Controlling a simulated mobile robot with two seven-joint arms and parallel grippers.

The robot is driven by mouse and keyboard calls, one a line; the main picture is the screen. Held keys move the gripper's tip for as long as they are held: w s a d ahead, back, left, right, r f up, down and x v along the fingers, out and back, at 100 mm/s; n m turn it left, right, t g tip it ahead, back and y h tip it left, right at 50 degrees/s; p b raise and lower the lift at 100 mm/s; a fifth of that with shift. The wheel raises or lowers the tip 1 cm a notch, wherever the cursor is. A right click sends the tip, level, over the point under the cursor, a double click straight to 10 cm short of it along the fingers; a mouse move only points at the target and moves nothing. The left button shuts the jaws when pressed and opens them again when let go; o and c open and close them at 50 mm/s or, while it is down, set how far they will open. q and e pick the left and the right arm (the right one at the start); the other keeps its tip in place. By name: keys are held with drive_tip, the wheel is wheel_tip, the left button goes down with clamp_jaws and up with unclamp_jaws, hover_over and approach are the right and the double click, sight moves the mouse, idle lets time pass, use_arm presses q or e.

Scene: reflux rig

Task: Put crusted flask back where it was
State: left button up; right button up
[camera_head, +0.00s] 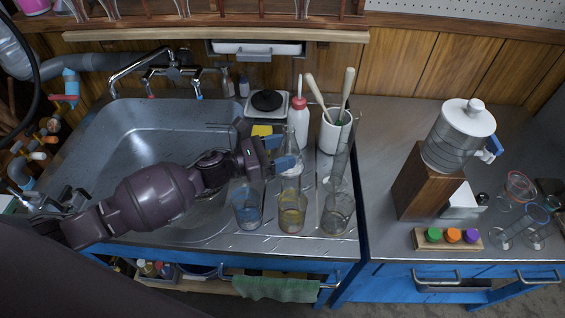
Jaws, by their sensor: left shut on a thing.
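My left gripper (285,152) reaches in from the left over the sink's right edge and is shut on the upper part of a clear glass flask. The flask (292,213) has a yellowish-brown layer low inside and looks like the crusted one. It is upright at the draining board; I cannot tell whether its base touches the board. A glass with a blue content (247,212) stands to its left, and a tall clear, greyish glass (338,212) to its right. My right gripper is not in view.
The steel sink (150,135) lies left. Behind the flasks are a white bottle (298,122), a white pot with pestles (333,135) and a small scale (267,103). Right, a wooden block (425,188) carries a white-lidded vessel (461,135). The counter between is clear.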

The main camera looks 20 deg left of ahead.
use_arm(q)
wheel_tip(320, 180, down, 4)
drive_tip(key=shift+f+b, duration=0.2)
drive_tip(key=shift+b, duration=0.4)
drive_tip(key=shift+r, duration=0.1)
drive_tip(key=shift+f, duration=0.25)
drive_tip(key=o, duration=1.2)
drive_tip(key=shift+r, duration=0.15)
